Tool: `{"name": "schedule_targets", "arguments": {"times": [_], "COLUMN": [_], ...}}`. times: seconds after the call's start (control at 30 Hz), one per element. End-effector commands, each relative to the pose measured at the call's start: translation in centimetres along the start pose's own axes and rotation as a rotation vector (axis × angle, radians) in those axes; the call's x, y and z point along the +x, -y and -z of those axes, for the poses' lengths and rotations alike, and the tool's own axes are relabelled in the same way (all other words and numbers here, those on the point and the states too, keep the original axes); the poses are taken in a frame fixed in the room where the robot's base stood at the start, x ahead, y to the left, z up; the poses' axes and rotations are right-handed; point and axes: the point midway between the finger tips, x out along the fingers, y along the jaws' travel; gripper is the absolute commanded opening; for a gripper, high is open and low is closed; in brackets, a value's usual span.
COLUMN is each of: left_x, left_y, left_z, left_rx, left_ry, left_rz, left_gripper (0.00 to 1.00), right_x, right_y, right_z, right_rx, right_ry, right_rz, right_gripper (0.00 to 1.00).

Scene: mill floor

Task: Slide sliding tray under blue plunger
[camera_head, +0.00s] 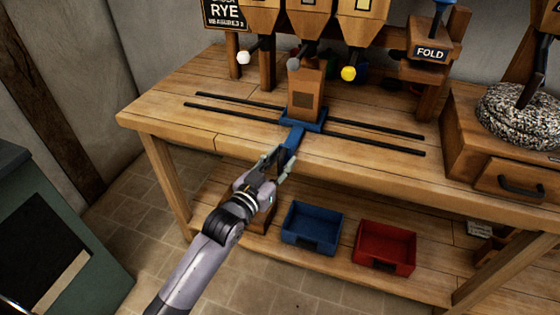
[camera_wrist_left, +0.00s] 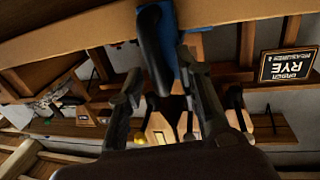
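The blue sliding tray (camera_head: 317,126) sits on two dark rails on the bench, with a wooden box (camera_head: 305,92) standing on it. Its blue arm (camera_head: 293,139) reaches to the bench's front edge and ends in a dark handle; the blue arm also shows in the left wrist view (camera_wrist_left: 172,45). My left gripper (camera_head: 277,164) is at the handle, its fingers apart on either side of it, with gaps visible in the left wrist view (camera_wrist_left: 162,78). The blue plunger (camera_head: 445,4) is partly cut off at the top right, above the FOLD station. My right gripper is not in view.
The rails (camera_head: 375,137) run left and right of the tray and look clear. Hoppers with white, grey and yellow (camera_head: 348,73) knobs hang behind. A blue bin (camera_head: 312,228) and a red bin (camera_head: 385,248) stand on the lower shelf. A drawer box (camera_head: 500,160) is at right.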

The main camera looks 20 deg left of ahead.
Motion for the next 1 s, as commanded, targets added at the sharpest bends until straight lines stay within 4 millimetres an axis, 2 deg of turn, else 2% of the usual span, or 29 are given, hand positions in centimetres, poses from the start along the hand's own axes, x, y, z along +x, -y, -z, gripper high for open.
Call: {"name": "schedule_targets", "arguments": {"times": [0.07,0.5,1.0], "left_x": [-0.02,-0.04,-0.05], "left_y": [0.01,-0.01,-0.06], "left_z": [0.00,-0.01,-0.04], "left_rx": [0.000,0.000,0.000], "left_ry": [0.000,0.000,0.001], "left_rz": [0.000,0.000,-0.001], "left_gripper": [0.30,0.00,0.00], "right_x": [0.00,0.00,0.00], "right_y": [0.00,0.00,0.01], "right_z": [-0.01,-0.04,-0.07], "right_rx": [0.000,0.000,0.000], "right_ry": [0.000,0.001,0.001], "right_rz": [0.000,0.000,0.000], "right_gripper": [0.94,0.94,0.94]}}
